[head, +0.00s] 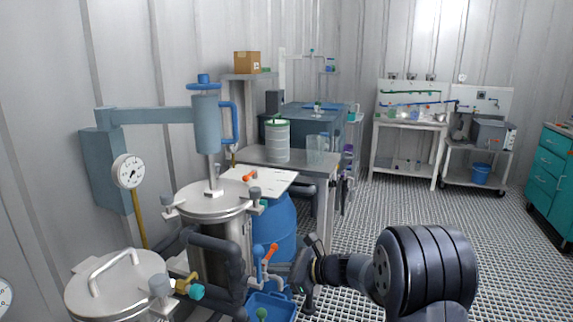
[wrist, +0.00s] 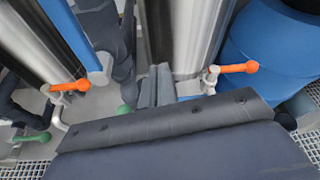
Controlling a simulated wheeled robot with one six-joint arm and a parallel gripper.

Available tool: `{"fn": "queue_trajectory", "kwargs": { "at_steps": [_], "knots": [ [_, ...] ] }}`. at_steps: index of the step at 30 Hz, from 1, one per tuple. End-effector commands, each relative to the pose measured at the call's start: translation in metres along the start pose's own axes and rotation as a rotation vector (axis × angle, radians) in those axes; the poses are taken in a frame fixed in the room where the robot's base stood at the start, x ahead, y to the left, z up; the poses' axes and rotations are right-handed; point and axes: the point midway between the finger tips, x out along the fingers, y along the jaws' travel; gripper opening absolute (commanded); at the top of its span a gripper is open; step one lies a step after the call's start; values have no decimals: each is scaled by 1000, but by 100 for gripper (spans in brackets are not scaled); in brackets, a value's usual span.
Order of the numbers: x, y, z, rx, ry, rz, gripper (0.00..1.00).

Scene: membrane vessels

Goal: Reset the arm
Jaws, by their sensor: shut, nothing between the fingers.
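My gripper (head: 300,272) is at the lower middle of the head view, at the end of my dark arm, which reaches in from the lower right. It is beside the steel vessel (head: 215,212) and its orange-handled valves. In the wrist view my gripper (wrist: 156,84) has its two grey fingers together with nothing between them. The fingers point toward the steel vessel wall (wrist: 192,35), between an orange valve handle (wrist: 70,86) on the left and another orange handle (wrist: 238,67) on the right. I cannot tell whether the fingertips touch anything.
A blue barrel (head: 283,228) stands just behind the gripper, and a blue bin (head: 268,308) sits below. Dark pipes (head: 215,245) run close on the left. A steel table (head: 308,168) stands behind. Open grated floor (head: 400,210) lies to the right.

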Motion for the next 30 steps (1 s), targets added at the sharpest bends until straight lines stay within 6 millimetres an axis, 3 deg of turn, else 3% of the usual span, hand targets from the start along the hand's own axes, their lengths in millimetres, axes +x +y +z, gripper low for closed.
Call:
{"fn": "queue_trajectory", "kwargs": {
  "at_steps": [20, 30],
  "knots": [
    [2, 2, -6, 102, 0, 36, 0],
    [-10, 3, 7, 22, 42, 8, 0]
  ]
}}
